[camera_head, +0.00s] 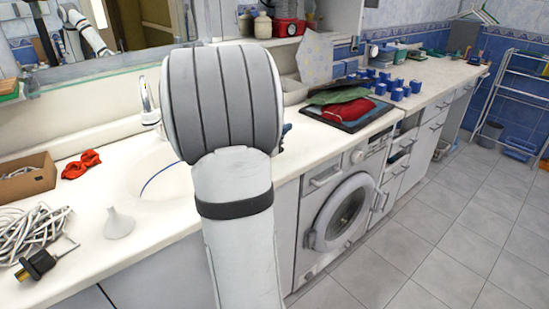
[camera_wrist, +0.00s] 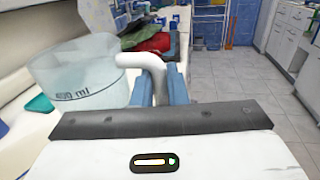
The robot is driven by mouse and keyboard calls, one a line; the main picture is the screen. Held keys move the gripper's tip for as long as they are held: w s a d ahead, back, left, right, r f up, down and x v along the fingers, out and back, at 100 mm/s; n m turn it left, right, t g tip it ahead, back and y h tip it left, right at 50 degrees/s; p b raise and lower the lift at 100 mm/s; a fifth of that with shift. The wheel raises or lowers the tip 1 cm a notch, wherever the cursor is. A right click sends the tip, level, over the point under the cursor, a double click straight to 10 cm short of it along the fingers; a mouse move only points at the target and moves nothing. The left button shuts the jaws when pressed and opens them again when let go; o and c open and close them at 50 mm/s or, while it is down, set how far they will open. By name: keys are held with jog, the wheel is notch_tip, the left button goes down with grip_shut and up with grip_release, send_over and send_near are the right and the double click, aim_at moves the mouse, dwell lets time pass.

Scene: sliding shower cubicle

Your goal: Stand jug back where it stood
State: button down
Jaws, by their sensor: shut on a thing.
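The jug (camera_wrist: 75,75) is a clear, pale measuring jug with a dark "400 ml" mark and a white handle (camera_wrist: 143,61). It fills the left of the wrist view and looks about upright. My gripper (camera_wrist: 160,82) has its blue fingers on both sides of the handle and is shut on it. I cannot tell whether the jug's base touches the counter. In the head view my arm hides the jug and nearly all of my gripper.
The white counter (camera_head: 75,245) holds a basin (camera_head: 165,180), a red cloth bundle (camera_head: 81,164), a white funnel (camera_head: 118,224) and a cable coil (camera_head: 38,230). Folded cloths (camera_head: 347,111) and several blue blocks (camera_head: 397,94) lie farther right. A washing machine (camera_head: 343,212) stands below. Tiled floor is clear.

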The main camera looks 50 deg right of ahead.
jog(key=s+d+f, duration=0.1)
jog(key=s+f, duration=0.2)
jog(key=f, duration=0.5)
jog(key=shift+d+b, duration=0.3)
jog(key=shift+d, duration=0.1)
jog(key=shift+f, duration=0.2)
jog(key=c, duration=1.5)
grip_release()
jog(key=shift+r, duration=0.1)
jog(key=shift+o, duration=0.2)
